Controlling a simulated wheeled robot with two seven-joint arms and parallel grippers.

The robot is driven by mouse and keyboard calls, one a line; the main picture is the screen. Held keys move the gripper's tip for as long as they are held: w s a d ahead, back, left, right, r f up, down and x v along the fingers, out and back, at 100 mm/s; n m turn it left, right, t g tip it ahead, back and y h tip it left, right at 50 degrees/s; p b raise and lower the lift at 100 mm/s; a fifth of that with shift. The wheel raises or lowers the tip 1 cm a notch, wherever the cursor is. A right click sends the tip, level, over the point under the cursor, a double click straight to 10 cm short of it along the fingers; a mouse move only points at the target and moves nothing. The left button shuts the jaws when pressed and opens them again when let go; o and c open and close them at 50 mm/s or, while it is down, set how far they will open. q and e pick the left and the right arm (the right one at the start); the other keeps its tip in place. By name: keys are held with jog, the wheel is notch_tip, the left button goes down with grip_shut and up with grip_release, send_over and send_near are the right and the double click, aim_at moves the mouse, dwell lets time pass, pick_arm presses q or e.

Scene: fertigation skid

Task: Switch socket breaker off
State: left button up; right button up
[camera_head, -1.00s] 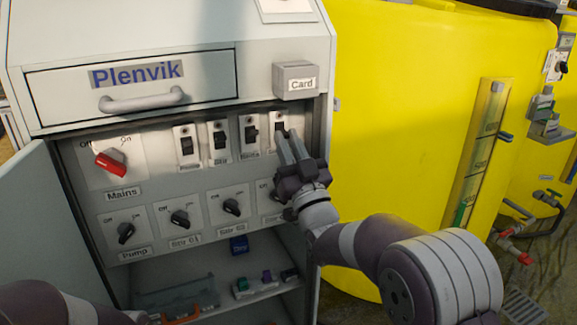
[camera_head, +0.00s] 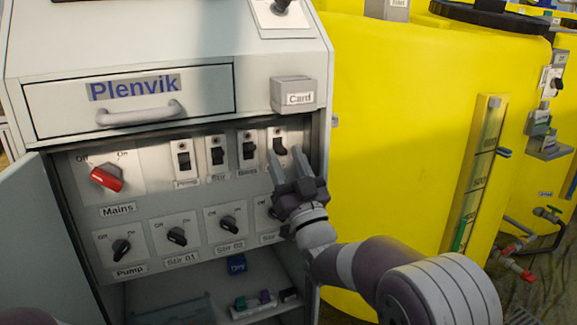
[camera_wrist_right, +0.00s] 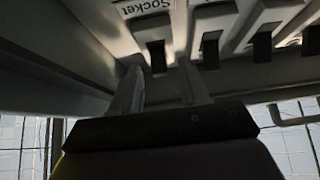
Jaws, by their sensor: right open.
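The socket breaker (camera_head: 280,146) is the rightmost black rocker in the top row of the cabinet panel. Its "Socket" label (camera_wrist_right: 150,4) shows in the right wrist view, with the breaker's black rocker (camera_wrist_right: 157,56) beside it. My right gripper (camera_head: 297,152) is open and empty in front of the breaker, its fingers spread apart. In the head view the fingertips sit at and to the right of the breaker and hide its label. In the wrist view the rocker appears between the two fingers (camera_wrist_right: 162,84). I cannot tell whether they touch. My left gripper is out of view.
Other breakers (camera_head: 217,157) stand to the left, with a row of rotary knobs (camera_head: 177,237) below and the red mains switch (camera_head: 107,178) at left. The card box (camera_head: 293,94) juts out above. The cabinet door (camera_head: 40,245) is open. A yellow tank (camera_head: 400,130) stands right.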

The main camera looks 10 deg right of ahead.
jog(key=p+v, duration=0.1)
jog(key=v, duration=1.1)
jog(key=shift+s+f, duration=0.25)
notch_tip(320, 180, up, 15)
jog(key=d+g+h+p, duration=0.1)
jog(key=g+h+p, duration=0.15)
jog(key=p, duration=2.35)
notch_tip(320, 180, down, 7)
jog(key=s+g+p, duration=0.2)
jog(key=g, duration=0.2)
jog(key=x, duration=1.2)
jog(key=shift+w+a+r, duration=0.1)
jog(key=shift+a, duration=0.15)
